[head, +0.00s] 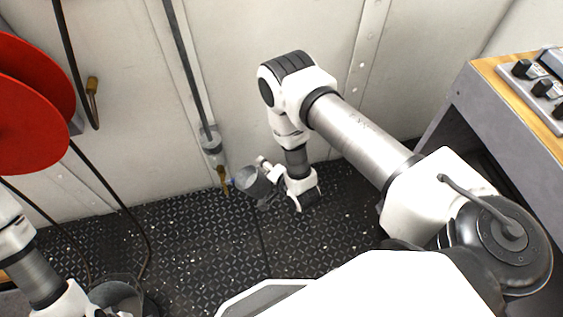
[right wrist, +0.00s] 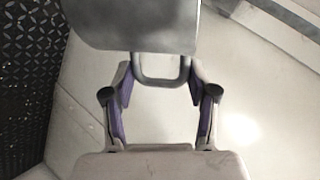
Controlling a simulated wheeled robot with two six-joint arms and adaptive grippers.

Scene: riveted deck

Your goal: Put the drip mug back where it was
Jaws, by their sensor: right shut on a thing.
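The drip mug is a grey metal cup (head: 253,181), held in the air near the back wall in the head view. It fills the top of the right wrist view (right wrist: 135,22), with its loop handle (right wrist: 160,82) between the fingers. My right gripper (head: 270,178) is shut on that handle, and its fingers also show in the right wrist view (right wrist: 160,85). The mug is just to the right of a brass tap (head: 222,177) at the foot of a wall pipe. My left gripper (head: 88,308) is at the bottom left edge, mostly cut off, its fingers unclear.
A grey bucket (head: 122,294) stands beside my left gripper. A red hose reel (head: 28,110) hangs on the left wall, with dark hoses below it. A wood-topped console (head: 490,72) stands at the right. The dark riveted floor (head: 190,240) is mostly clear in the middle.

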